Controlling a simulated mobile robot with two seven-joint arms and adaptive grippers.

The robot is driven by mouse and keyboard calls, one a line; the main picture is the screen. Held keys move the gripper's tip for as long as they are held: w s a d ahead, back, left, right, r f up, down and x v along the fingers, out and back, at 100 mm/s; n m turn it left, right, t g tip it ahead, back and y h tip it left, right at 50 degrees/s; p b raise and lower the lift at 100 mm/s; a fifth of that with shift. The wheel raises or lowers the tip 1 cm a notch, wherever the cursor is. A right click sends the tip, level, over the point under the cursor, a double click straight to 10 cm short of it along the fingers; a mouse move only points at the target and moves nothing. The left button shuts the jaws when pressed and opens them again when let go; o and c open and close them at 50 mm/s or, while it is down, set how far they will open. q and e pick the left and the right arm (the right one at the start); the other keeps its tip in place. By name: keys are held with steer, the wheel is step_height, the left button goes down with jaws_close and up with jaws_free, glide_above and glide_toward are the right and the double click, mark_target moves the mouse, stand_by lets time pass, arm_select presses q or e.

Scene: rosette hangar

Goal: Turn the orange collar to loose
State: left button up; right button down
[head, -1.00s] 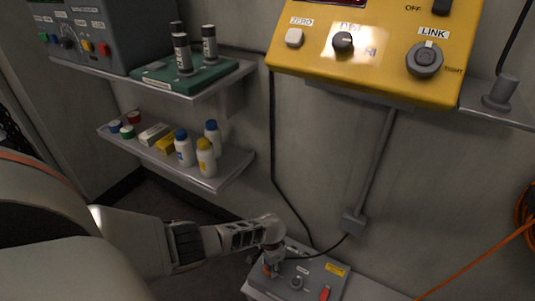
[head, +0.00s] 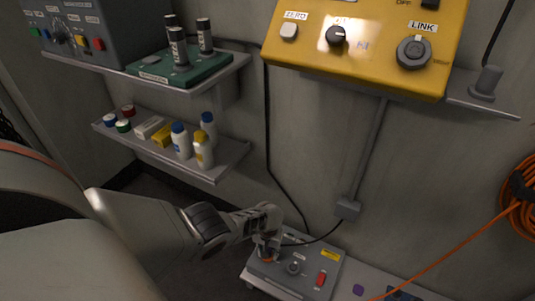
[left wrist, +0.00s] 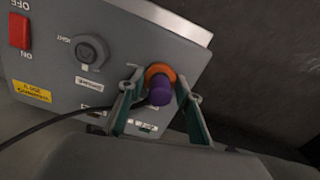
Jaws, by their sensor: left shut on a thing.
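The orange collar (left wrist: 160,73) shows in the left wrist view as a ring on the face of a grey control box (left wrist: 130,35). A purple plug (left wrist: 160,95) with a black cable stands at the collar. My left gripper (left wrist: 157,82) has a finger on each side of the collar and is shut on it. In the head view my left gripper (head: 268,247) reaches down to the left part of the same grey box (head: 318,284), with a bit of orange (head: 267,260) below the fingers. The collar's marking is too small to read. My right gripper is out of view.
The box also carries a round grey knob (left wrist: 90,51) and a red switch (left wrist: 19,32). A yellow panel (head: 375,65) hangs above. A shelf of bottles (head: 215,170) is at left, and an orange cable (head: 450,255) crosses at right.

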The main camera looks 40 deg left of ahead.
arm_select(q)
steer(key=shift+s+f, duration=0.1)
stand_by(0.4)
steer(key=o, duration=1.1)
steer(key=shift+r, duration=0.25)
steer(key=shift+w+r, duration=0.15)
steer(key=shift+w, duration=0.05)
steer(key=shift+s+r, duration=0.15)
steer(key=shift+r, duration=5.5)
